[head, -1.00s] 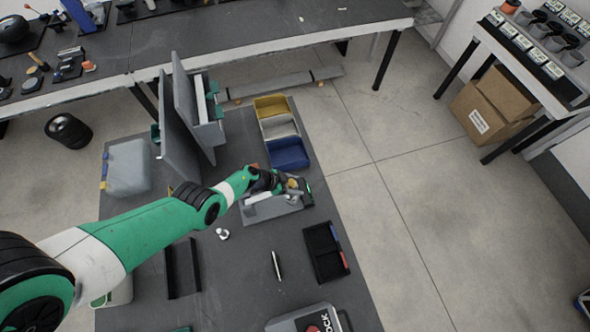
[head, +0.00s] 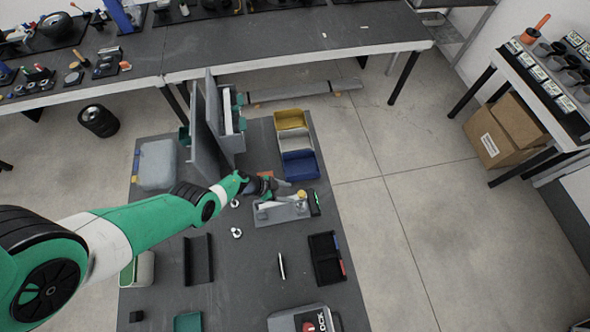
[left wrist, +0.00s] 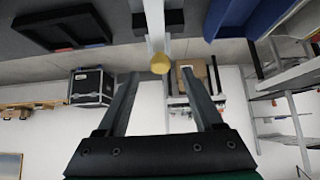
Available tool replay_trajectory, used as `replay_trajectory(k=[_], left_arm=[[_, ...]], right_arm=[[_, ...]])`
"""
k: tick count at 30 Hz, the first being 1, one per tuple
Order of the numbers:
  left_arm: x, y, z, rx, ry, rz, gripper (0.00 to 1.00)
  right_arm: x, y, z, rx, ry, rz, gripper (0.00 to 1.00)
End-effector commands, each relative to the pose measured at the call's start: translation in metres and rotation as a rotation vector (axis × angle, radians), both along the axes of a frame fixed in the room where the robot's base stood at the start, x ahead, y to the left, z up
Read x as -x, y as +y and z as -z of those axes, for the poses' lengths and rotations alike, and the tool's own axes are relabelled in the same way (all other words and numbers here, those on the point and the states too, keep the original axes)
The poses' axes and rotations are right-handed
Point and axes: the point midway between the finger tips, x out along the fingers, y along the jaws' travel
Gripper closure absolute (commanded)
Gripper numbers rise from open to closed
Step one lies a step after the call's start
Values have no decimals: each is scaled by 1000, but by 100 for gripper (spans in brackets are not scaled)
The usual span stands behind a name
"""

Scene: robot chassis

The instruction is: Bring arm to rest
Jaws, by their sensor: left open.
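My left arm (head: 150,227) reaches in from the left in the head view. Its gripper (head: 284,184) is over the work table near the grey fixture (head: 275,217), just up and left of the fixture's yellow knob (head: 301,195). In the left wrist view the two long fingers of this gripper (left wrist: 157,73) are spread with nothing between them. The yellow knob (left wrist: 160,64) shows beyond the fingertips, seemingly apart from them. My right gripper is not in view.
Yellow, grey and blue bins (head: 299,166) stand behind the gripper, beside upright grey panels (head: 207,130). A black tray (head: 327,259) lies to the front right. A grey-lidded box (head: 156,165) stands at the left. Open floor lies to the right.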

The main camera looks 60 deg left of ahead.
Motion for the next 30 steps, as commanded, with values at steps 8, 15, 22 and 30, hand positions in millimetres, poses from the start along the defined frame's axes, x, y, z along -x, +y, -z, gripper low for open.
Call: replay_trajectory(k=[8, 15, 22, 30], left_arm=[[6, 2, -5, 0, 0, 0, 32], [6, 2, -5, 0, 0, 0, 32], [4, -1, -5, 0, 0, 8, 32], [-105, -38, -80, -103, -199, 199, 32]], right_arm=[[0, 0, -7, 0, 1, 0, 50], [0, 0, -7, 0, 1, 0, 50], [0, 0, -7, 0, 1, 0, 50], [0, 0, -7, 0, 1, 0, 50]])
